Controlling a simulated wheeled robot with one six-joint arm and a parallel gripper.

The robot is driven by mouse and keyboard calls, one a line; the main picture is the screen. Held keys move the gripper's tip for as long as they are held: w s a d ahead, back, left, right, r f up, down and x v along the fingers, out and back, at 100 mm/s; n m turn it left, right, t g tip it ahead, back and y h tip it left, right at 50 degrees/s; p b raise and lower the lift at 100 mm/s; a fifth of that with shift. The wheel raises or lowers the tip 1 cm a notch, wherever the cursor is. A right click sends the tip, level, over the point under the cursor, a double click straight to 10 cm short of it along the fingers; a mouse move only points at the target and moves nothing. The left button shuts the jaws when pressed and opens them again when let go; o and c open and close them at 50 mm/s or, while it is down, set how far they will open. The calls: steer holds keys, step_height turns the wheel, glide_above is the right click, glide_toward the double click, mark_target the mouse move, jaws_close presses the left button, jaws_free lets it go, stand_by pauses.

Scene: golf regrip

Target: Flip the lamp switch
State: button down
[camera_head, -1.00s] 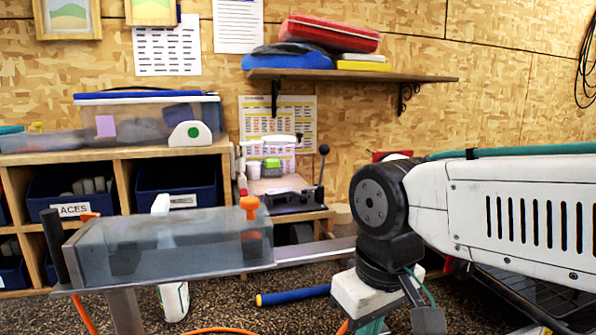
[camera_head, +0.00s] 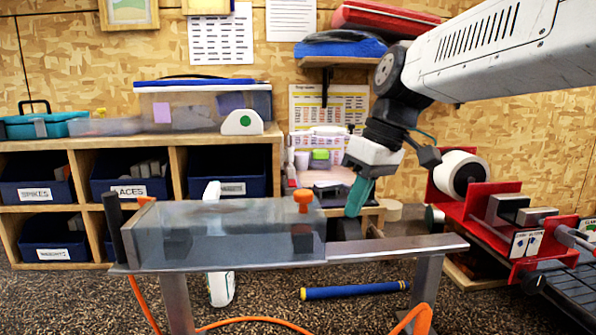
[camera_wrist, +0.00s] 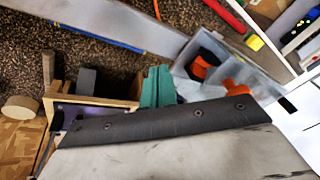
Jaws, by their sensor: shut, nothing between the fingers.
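I cannot make out a lamp or a lamp switch for certain in either view. My gripper (camera_head: 355,208) has teal fingers, closed together and empty. In the head view it points down just right of the clear box, above or behind the metal bench; its exact depth is unclear. In the wrist view the teal fingers (camera_wrist: 157,82) lie between a small wooden box and the clear box with orange parts. A dark arm-like bar edge hides much of the lower wrist view.
A red machine (camera_head: 490,225) stands at right. Wooden shelving with blue bins (camera_head: 228,172) is behind. A blue tube (camera_head: 355,291) and orange hose (camera_head: 265,319) lie on the floor.

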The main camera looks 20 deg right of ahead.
steer(key=w+d+r+n+y, duration=0.1)
steer(key=w+d+r+n, duration=0.1)
steer(key=w, duration=0.7)
steer(key=w+d+r+n+t+y, duration=0.1)
steer(key=w+d+r+n+y, duration=0.1)
steer(key=w+n, duration=0.3)
steer(key=w+d+r+n+y, duration=0.2)
steer(key=w+r+n, duration=0.1)
steer(key=w, duration=1.1)
steer(key=shift+d+r+n+t, duration=0.2)
steer(key=shift+n+t, duration=0.1)
steer(key=shift+t, duration=0.1)
glide_above(292, 184)
steer(key=d, duration=0.2)
steer(key=f, duration=0.6)
steer(key=shift+w+d+f, duration=0.15)
steer(key=shift+w+f, duration=0.25)
steer(key=f, duration=0.2)
steer(key=shift+w+f, duration=0.25)
steer(key=shift+f, duration=0.05)
steer(key=shift+w+f, duration=0.1)
steer(key=shift+f, duration=0.7)
